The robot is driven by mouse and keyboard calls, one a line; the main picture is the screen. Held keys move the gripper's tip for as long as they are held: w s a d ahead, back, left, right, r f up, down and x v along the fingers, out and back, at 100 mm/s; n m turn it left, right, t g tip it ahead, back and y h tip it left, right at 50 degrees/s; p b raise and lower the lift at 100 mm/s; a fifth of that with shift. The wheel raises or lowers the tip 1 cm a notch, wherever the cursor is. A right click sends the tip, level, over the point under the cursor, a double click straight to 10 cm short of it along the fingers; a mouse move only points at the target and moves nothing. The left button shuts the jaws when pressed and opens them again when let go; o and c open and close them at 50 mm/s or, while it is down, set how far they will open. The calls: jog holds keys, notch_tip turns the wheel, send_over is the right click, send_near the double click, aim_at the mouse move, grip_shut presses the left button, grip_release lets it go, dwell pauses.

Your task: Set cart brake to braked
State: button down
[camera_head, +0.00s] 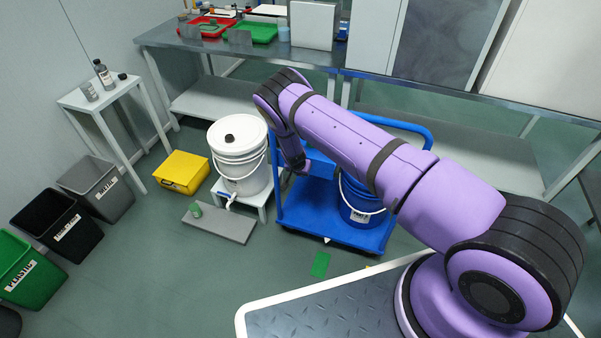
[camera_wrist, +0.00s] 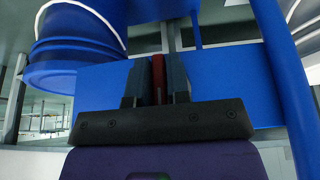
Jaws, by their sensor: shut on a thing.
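The blue cart (camera_head: 308,212) stands on the floor in front of the workbench, its push handle (camera_head: 410,126) partly behind my purple arm. In the wrist view, my gripper (camera_wrist: 157,80) is shut on a narrow red piece, likely the brake lever (camera_wrist: 158,70), at the blue cart body (camera_wrist: 225,77). The fingers hide most of this piece, and I cannot tell its setting. In the head view my arm reaches down over the cart's left part; the fingertips and the red piece cannot be made out there.
A blue bucket (camera_head: 358,205) stands on the cart, close to my arm. A white lidded bucket (camera_head: 239,158) on a low stand is left of the cart. A grey slab (camera_head: 219,222) and yellow box (camera_head: 181,173) are further left.

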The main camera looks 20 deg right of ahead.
jog(key=shift+w, duration=0.1)
jog(key=c, duration=1.2)
grip_release()
jog(key=shift+o, duration=0.2)
jog(key=v, duration=1)
jog(key=shift+s+r, duration=0.2)
jog(key=shift+r, duration=0.15)
